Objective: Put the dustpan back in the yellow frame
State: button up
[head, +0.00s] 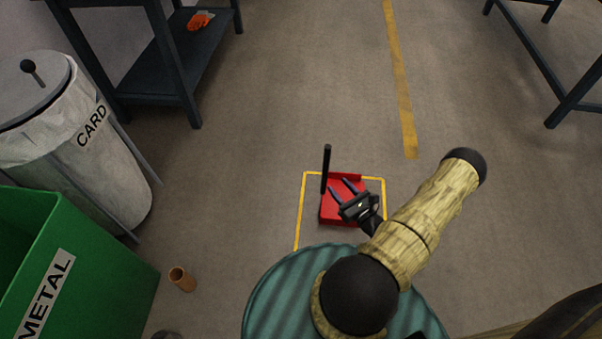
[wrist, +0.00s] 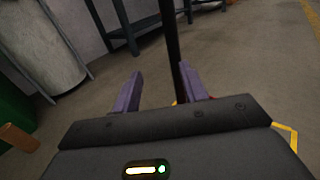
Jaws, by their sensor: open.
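The red dustpan (head: 338,212) with its upright black handle (head: 326,169) is on the floor inside the yellow frame (head: 300,211) in the head view. The frame is a yellow outline on the floor, its lower part hidden behind my body. My gripper (head: 341,186) is over the dustpan in the head view, fingers apart and pointing toward the handle. In the wrist view my open fingers (wrist: 160,88) show, and the black handle (wrist: 173,40) stands close by the right finger. I cannot tell whether they touch.
A green METAL bin (head: 95,255) and a white CARD bin (head: 105,165) stand on the left. A brown cup-like piece (head: 182,279) lies on the floor beside the green bin. A dark shelf (head: 160,65) holds an orange item (head: 201,20). Floor right of the frame is clear.

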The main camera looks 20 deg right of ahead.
jog(key=s+a+r+n+g+y, duration=0.3)
jog(key=a+r+n+g+y, duration=0.7)
jog(key=a+r+n+g, duration=0.7)
jog(key=s+a+r+n+t+h, duration=0.1)
jog(key=a+r+n+h, duration=0.1)
jog(key=r+n+h, duration=0.4)
jog(key=s+a+r+n+h, duration=0.1)
jog(key=a+r+n+h, duration=0.1)
jog(key=r+n+h, duration=0.4)
jog(key=n, duration=0.5)
jog(key=shift+s+r+t+h, duration=0.3)
jog(key=shift+s+t, duration=0.05)
jog(key=shift+t, duration=0.05)
